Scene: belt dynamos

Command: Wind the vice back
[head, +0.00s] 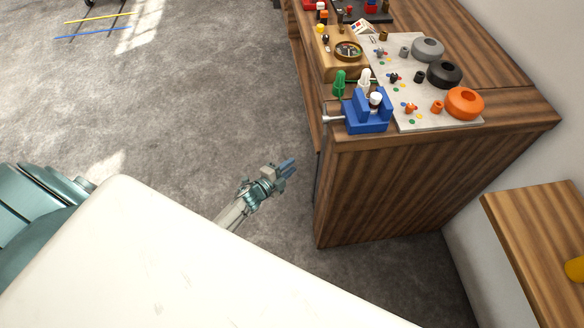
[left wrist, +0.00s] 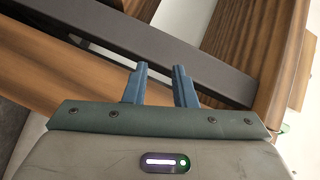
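The blue vice (head: 368,112) stands at the near left corner of the wooden bench top. A grey screw or handle (head: 333,118) sticks out from its left side. A white round piece sits at the top of the vice, and I cannot tell if its jaws grip anything. My left gripper (head: 288,165) is out over the floor, left of the bench and lower in the picture than the vice, apart from it. In the left wrist view its two blue fingers (left wrist: 160,85) stand apart with nothing between them. The vice is not recognisable there. My right gripper is not in view.
The wooden bench (head: 400,185) has a grey board (head: 420,65) with grey, black and orange rings and small parts. A wooden tray (head: 340,55) and a green piece (head: 339,82) are near the vice. A dark bar (left wrist: 140,40) crosses the left wrist view.

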